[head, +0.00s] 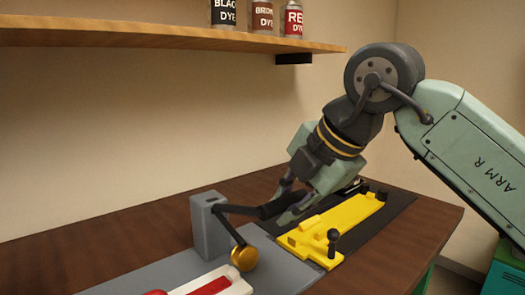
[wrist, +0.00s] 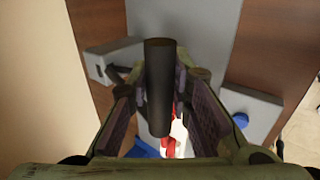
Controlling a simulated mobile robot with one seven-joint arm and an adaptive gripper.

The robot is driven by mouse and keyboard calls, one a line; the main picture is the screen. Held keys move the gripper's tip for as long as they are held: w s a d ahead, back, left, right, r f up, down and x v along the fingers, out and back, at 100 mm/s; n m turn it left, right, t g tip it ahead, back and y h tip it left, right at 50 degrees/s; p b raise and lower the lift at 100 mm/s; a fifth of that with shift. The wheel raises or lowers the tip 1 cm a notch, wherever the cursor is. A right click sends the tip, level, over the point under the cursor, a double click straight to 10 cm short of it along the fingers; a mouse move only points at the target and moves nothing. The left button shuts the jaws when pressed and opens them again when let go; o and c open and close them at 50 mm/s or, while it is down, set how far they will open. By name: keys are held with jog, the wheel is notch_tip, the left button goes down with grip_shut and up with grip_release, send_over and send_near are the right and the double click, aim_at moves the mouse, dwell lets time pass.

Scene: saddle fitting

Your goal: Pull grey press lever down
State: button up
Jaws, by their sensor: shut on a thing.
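The grey press (head: 207,222) stands on a grey plate as an upright block. A brass-coloured round piece (head: 244,258) hangs low beside the block on a dark rod. In the wrist view the dark handle (wrist: 158,85) lies between the two finger pads of my gripper (wrist: 163,100).
A yellow fixture (head: 352,213) with a black knob (head: 333,238) lies on a black mat right of the press. A white piece with a red part (head: 210,287) is at the front. A wooden shelf (head: 160,35) holding dye cans (head: 262,18) is above. Bare table (head: 130,235) shows behind.

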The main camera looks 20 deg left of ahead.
jog(key=shift+s+d+f+b, duration=0.2)
jog(key=shift+f+b, duration=0.5)
jog(key=shift+f, duration=0.25)
jog(key=shift+s+d+f+b, duration=0.1)
jog(key=shift+d+f+b, duration=0.05)
jog(key=shift+f+b, duration=0.65)
jog(key=shift+o, duration=0.2)
jog(key=shift+f, duration=0.15)
jog(key=shift+o, duration=0.4)
jog(key=shift+f, duration=0.1)
jog(key=o, duration=0.7)
jog(key=shift+d, duration=0.1)
jog(key=shift+o, duration=0.3)
jog(key=shift+r, duration=0.2)
jog(key=p+v, duration=0.4)
jog(key=v, duration=0.2)
